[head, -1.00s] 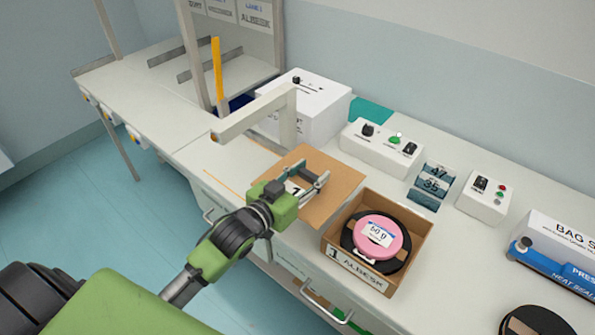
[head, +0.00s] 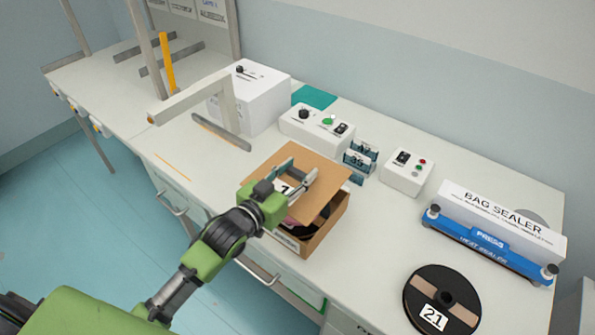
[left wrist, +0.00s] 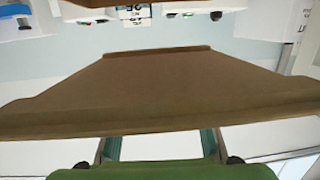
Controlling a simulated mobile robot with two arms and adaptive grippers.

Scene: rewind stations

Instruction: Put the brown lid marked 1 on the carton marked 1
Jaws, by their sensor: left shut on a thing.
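The brown lid (head: 322,176), with a white label marked 1, is held by my left gripper (head: 298,174) in the head view. The lid is over the open brown carton (head: 327,230) and hides most of its inside. The carton's front and right walls show below the lid, and a little of the dark and pink spool shows between them. The lid looks slightly askew to the carton, and I cannot tell whether they touch. In the left wrist view the lid (left wrist: 160,95) fills the middle, beyond the fingers. My right gripper is not in view.
Behind the carton are a control box (head: 318,128), blue number tiles (head: 360,158) and a switch box (head: 408,173). To the right are the bag sealer (head: 490,240) and a black reel marked 21 (head: 441,300). A grey bracket arm (head: 190,100) stands to the left.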

